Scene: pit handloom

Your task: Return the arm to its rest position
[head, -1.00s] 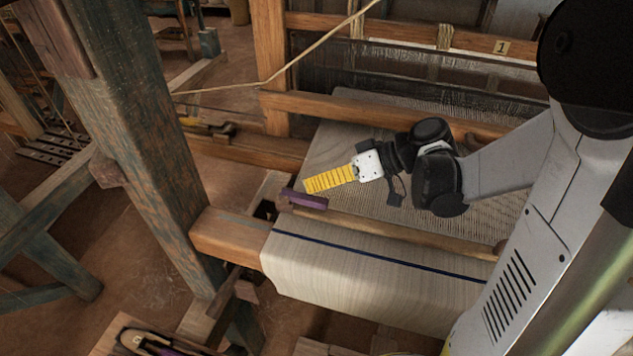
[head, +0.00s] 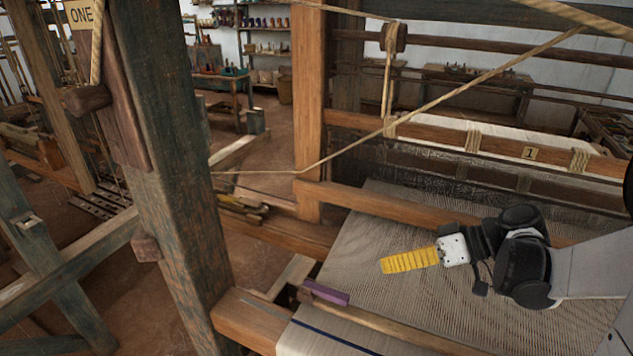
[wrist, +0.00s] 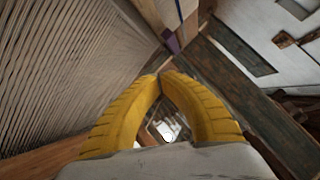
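My gripper (head: 381,267) shows as ribbed yellow fingers on a white mount. It hangs over the pale woven threads of the loom, to the right of the purple piece (head: 325,293) and apart from it. In the wrist view the two curved fingers (wrist: 161,76) meet at their tips, with an open gap between their bent middles and nothing held in it. My arm comes in from the right side of the head view, bent at a black joint.
The loom's thick wooden post (head: 180,190) stands left of the gripper. A wooden beam (head: 400,213) crosses behind it, and a rope (head: 440,105) runs slantwise above. Shelves (head: 265,45) stand far back.

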